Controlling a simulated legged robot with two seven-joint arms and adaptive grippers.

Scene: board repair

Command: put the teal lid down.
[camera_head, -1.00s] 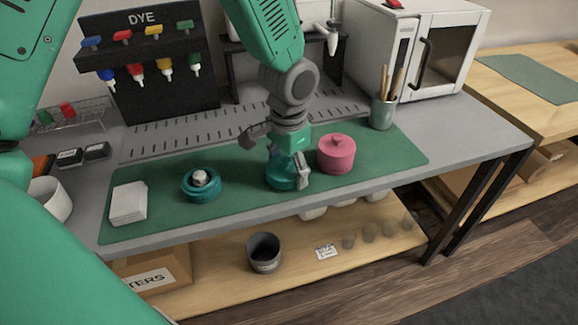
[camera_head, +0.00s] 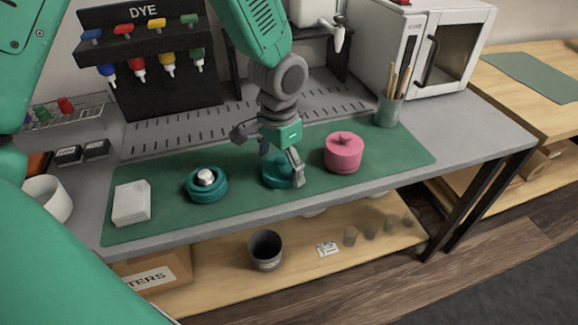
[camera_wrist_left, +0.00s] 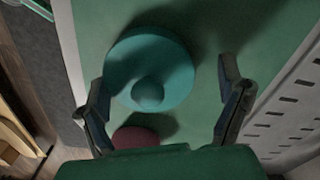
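The teal lid (camera_head: 276,172) is round with a knob and appears to rest on the green mat (camera_head: 240,160), between a teal pot (camera_head: 206,186) and a pink lidded pot (camera_head: 343,153). The lid also shows in the left wrist view (camera_wrist_left: 172,65), with its knob facing the camera. My left gripper (camera_head: 274,160) is just over the lid. In the wrist view, its fingers (camera_wrist_left: 165,80) are spread wide to either side of the lid, with gaps, and grip nothing. In the head view the fingers partly hide the lid. My right gripper does not show.
A white stack (camera_head: 132,203) lies at the mat's left end. A tool cup (camera_head: 388,110) and a white cabinet (camera_head: 420,55) stand at the back right. The dye rack (camera_head: 150,60) stands behind. A shelf below the table holds a dark can (camera_head: 265,250).

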